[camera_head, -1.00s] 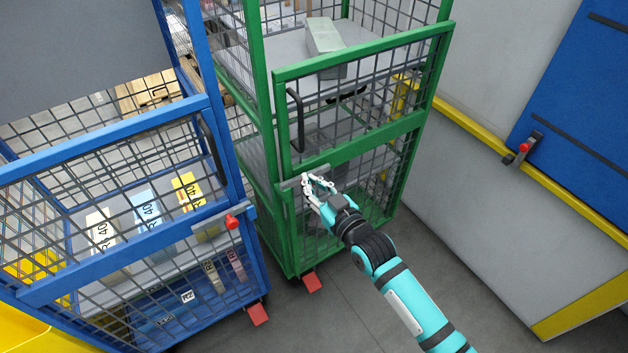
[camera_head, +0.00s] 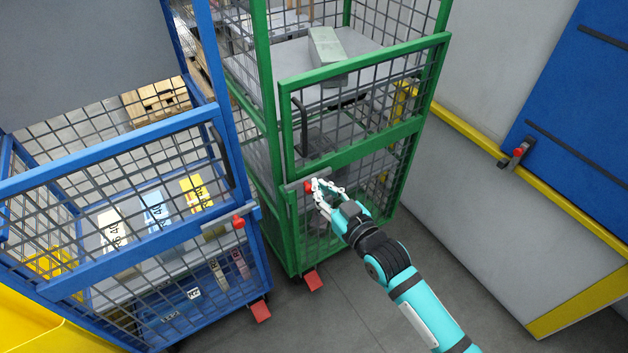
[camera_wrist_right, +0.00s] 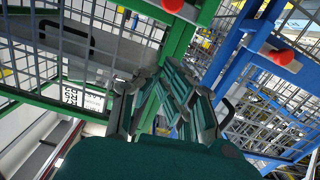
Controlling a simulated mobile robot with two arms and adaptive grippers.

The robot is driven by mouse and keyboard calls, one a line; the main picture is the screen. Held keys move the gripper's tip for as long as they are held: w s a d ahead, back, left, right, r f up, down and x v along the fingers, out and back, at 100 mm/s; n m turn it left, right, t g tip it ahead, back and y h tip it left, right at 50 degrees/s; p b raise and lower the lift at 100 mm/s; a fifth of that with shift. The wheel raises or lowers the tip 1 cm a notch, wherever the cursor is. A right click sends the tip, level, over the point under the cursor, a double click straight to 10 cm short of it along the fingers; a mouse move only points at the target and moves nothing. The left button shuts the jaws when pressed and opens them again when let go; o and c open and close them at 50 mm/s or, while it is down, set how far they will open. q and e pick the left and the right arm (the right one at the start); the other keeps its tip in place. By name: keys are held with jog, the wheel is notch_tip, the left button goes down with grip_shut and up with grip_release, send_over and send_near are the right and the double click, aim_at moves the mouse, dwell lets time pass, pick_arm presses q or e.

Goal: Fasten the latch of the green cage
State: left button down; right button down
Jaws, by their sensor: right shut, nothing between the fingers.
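The green cage (camera_head: 366,52) stands in the middle of the head view, its upper front gate lying against the frame. Its latch is a grey bar with a red knob (camera_head: 309,187) at the gate's lower left corner. The knob also shows at the top edge of the right wrist view (camera_wrist_right: 172,4). My right gripper (camera_head: 318,190) is shut and empty, just right of the knob. I cannot tell whether the fingertips touch the latch. In the wrist view the right gripper (camera_wrist_right: 168,76) has its fingers below the knob. My left gripper is out of view.
A blue cage (camera_head: 110,148) with its own red-knobbed latch (camera_head: 238,222) stands close on the left. A grey wall panel with a yellow edge (camera_head: 465,126) and a blue panel (camera_head: 585,95) are on the right. The floor before the green cage is clear.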

jog(key=v, duration=0.6)
jog(key=shift+d+f, duration=0.1)
jog(key=shift+d, duration=0.05)
jog(key=d+f+m+g+h, duration=0.15)
jog(key=d+f, duration=0.25)
jog(key=f, duration=0.6)
jog(key=d+f+m+g+h, duration=0.1)
jog(key=d+f+h, duration=0.2)
jog(key=f, duration=0.7)
jog(key=s+d+f+g+h, duration=0.1)
jog(key=s+d+f, duration=0.15)
jog(key=f, duration=0.25)
jog(key=s+d+f+m+g+h, duration=0.1)
jog(key=s+d+f, duration=0.1)
jog(key=s+f, duration=0.25)
jog(key=s+d+f+g+h, duration=0.1)
jog(key=s+d+f, duration=0.1)
jog(key=f, duration=0.4)
jog(key=s+d+f+g+h, duration=0.1)
jog(key=s+f, duration=0.4)
jog(key=s, duration=0.6)
jog(key=s+d+f+m+g, duration=0.1)
jog(key=s+d+f+g, duration=0.3)
jog(key=s, duration=0.6)
jog(key=s+d+f+m+g+h, duration=0.1)
jog(key=s+d+f+g, duration=0.1)
jog(key=s+f, duration=0.6)
jog(key=s, duration=0.3)
jog(key=shift+s+d+h, duration=0.3)
jog(key=shift+s+h, duration=0.05)
